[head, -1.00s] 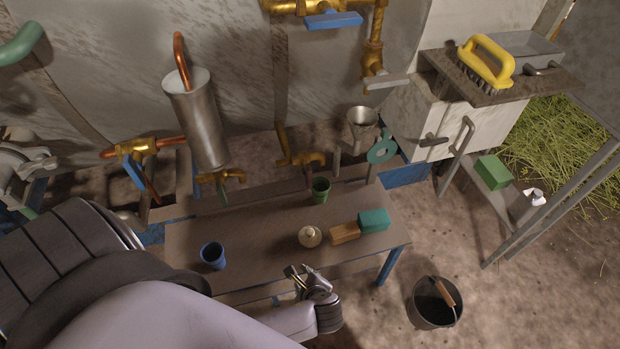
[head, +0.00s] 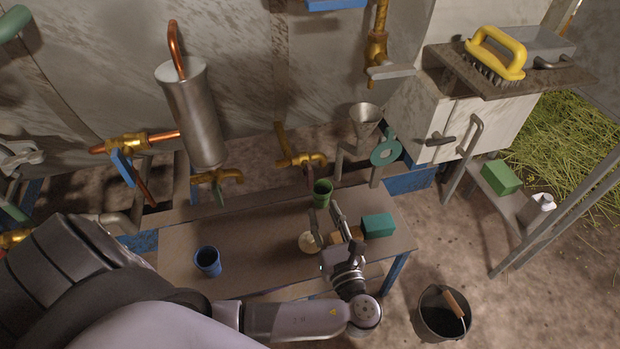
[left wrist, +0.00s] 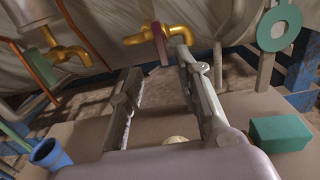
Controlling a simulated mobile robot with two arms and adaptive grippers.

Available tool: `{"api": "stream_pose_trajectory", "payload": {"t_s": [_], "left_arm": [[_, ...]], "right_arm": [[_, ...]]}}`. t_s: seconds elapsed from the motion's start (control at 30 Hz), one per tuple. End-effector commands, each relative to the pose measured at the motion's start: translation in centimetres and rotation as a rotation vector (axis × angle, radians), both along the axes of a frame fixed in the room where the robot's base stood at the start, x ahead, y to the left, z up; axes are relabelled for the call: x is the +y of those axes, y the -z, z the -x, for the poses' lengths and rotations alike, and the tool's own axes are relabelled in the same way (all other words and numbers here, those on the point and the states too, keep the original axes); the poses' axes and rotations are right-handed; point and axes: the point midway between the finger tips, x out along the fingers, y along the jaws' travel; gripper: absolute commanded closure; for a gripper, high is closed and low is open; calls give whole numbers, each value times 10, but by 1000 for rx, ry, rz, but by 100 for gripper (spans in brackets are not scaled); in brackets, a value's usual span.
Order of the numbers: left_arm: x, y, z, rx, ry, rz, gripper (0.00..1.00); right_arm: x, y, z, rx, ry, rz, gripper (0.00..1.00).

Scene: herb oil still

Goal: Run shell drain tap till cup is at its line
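A brass tap with a green handle (head: 219,180) sits under the steel cylinder (head: 193,115). A second brass tap (head: 300,160), with a dark reddish handle, is to its right; it also shows in the left wrist view (left wrist: 160,38). My right gripper is not visible.
A round pale object (head: 309,242), a wooden block (head: 345,238) and a teal block (head: 378,225) lie near my left gripper on the bench (head: 260,255). A funnel (head: 364,120) stands behind. A bucket (head: 441,312) is on the floor. The bench's middle-left is clear.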

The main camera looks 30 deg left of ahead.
Motion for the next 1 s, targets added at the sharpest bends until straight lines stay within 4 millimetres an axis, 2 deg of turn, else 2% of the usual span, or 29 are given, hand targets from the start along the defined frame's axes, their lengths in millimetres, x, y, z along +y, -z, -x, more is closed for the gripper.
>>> {"api": "stream_pose_trajectory", "payload": {"t_s": [0.3, 0.5, 0.7, 1.0], "left_arm": [[55, 1, -46, -1, -1, -2, 69], [80, 1, -68, -1, 0, 1, 69], [92, 1, -79, 1, 0, 2, 69], [94, 1, -80, 1, 0, 3, 69]], "right_arm": [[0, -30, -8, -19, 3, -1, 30], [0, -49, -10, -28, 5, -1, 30], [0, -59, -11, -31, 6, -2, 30], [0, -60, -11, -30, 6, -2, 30]]}}
